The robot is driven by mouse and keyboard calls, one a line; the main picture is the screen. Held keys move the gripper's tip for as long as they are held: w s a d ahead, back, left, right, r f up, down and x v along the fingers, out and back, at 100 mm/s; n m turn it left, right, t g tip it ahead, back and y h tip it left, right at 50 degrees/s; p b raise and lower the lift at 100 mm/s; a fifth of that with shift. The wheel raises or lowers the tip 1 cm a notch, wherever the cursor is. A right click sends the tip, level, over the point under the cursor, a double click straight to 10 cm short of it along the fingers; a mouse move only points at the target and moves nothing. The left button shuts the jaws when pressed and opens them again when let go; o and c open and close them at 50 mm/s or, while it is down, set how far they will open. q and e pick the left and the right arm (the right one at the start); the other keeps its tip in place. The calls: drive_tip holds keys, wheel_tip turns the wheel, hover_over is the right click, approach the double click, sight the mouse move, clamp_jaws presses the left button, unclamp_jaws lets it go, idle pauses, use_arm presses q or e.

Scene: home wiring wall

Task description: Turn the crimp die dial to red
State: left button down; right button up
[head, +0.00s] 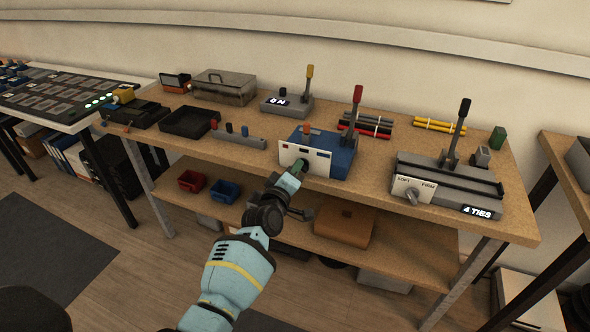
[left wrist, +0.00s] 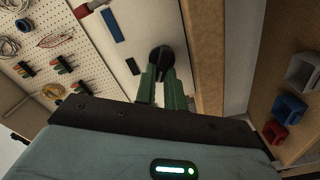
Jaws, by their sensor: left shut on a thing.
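The crimp press (head: 345,158) is a blue block with a red-tipped lever and a white front panel (head: 310,157), on the bench's front edge. My left gripper (head: 299,167) is at the panel's lower front. Its green fingers (left wrist: 162,88) are shut on the black dial (left wrist: 160,58), one on each side. The fingers cover much of the dial, so I cannot tell which mark it points to. My right gripper is not in view.
A grey tie machine (head: 450,180) with a black lever stands to the right, and a yellow-levered unit (head: 287,104) behind. A grey strip with small knobs (head: 238,137) lies left of the press. Red (head: 191,181) and blue (head: 224,191) bins sit on the lower shelf.

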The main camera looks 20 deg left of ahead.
use_arm(q)
drive_tip(key=shift+f, duration=0.1)
idle(0.3)
drive_tip(key=c, duration=1.5)
unclamp_jaws()
drive_tip(key=shift+s, duration=0.1)
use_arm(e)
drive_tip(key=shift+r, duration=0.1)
use_arm(q)
drive_tip(key=s+p, duration=0.1)
drive_tip(key=s, duration=0.6)
drive_tip(key=shift+s+a, duration=0.1)
drive_tip(key=shift+s, duration=0.2)
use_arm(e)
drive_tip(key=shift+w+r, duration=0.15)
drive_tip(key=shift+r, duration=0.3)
